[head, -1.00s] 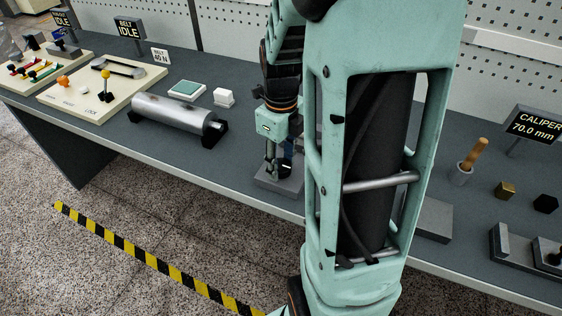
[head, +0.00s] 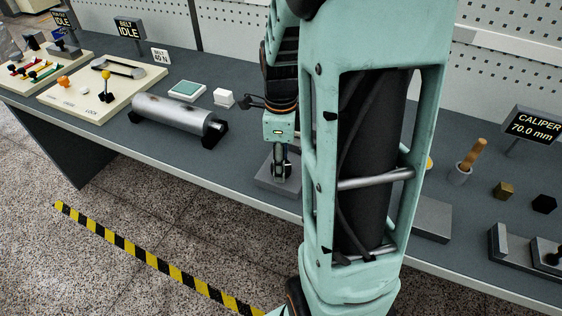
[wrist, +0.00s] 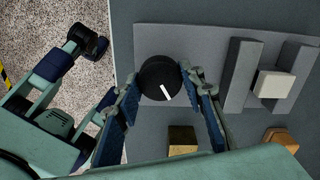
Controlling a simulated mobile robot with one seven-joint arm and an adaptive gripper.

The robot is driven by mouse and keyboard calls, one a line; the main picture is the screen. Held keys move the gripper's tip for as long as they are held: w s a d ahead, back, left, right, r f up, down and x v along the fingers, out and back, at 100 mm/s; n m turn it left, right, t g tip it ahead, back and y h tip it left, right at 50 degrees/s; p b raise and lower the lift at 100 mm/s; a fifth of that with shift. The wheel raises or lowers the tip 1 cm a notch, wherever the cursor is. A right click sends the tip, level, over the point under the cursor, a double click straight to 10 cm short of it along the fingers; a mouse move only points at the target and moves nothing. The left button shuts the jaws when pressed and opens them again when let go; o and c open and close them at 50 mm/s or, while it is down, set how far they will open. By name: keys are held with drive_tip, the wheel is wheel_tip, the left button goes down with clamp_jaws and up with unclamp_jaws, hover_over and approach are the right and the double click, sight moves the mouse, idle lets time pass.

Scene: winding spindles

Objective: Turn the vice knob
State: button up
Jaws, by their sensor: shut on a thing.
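The vice knob (wrist: 157,75) is a round black knob with a white mark, seen from above in the wrist view. The mark points toward the lower right. My gripper (wrist: 161,78) is shut on the knob, with one finger on each side. In the head view my gripper (head: 281,172) points down at the vice's grey base plate (head: 265,184), and the knob is hidden there. In the wrist view the vice (wrist: 215,40) has two upright grey jaws. A pale block (wrist: 272,84) sits between them.
A brass block (wrist: 183,138) and an orange-brown piece (wrist: 281,139) lie near the vice. A steel cylinder (head: 172,118) lies to the left on the bench. My arm hides much of the bench's middle in the head view.

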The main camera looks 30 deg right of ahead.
drive_tip(key=n, duration=1.2)
drive_tip(key=shift+n, duration=0.4)
drive_tip(key=n, duration=1.1)
drive_tip(key=shift+n, duration=0.4)
drive_tip(key=n, duration=1.1)
drive_tip(key=shift+r+n, duration=0.1)
drive_tip(key=shift+n, duration=0.3)
drive_tip(key=n+p, duration=0.1)
drive_tip(key=n, duration=0.5)
drive_tip(key=n+p, duration=0.1)
drive_tip(key=n, duration=0.4)
drive_tip(key=shift+n+p, duration=0.3)
drive_tip(key=shift+p, duration=0.05)
